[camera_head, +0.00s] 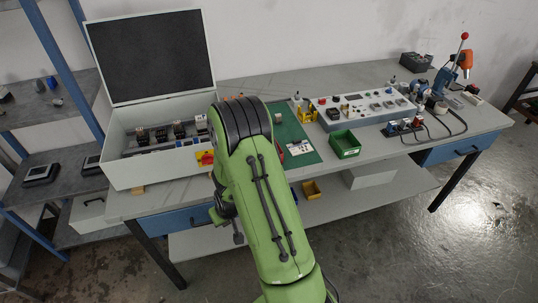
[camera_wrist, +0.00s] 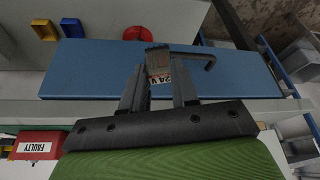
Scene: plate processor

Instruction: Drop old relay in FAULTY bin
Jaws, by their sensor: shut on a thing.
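The red FAULTY bin (camera_wrist: 35,145), with a white label, is at the lower left of the wrist view, apart from the relay. In the head view my green arm hides the gripper and relay. A bit of red (camera_head: 281,155) shows beside the arm there; I cannot tell if it is the bin.
An open control box (camera_head: 130,178) with several relays stands on the bench, left of my arm. A green bin (camera_head: 345,146) and a grey test panel (camera_head: 365,108) are to the right. A yellow bin (camera_head: 312,189) is on the lower shelf. Floor at right is clear.

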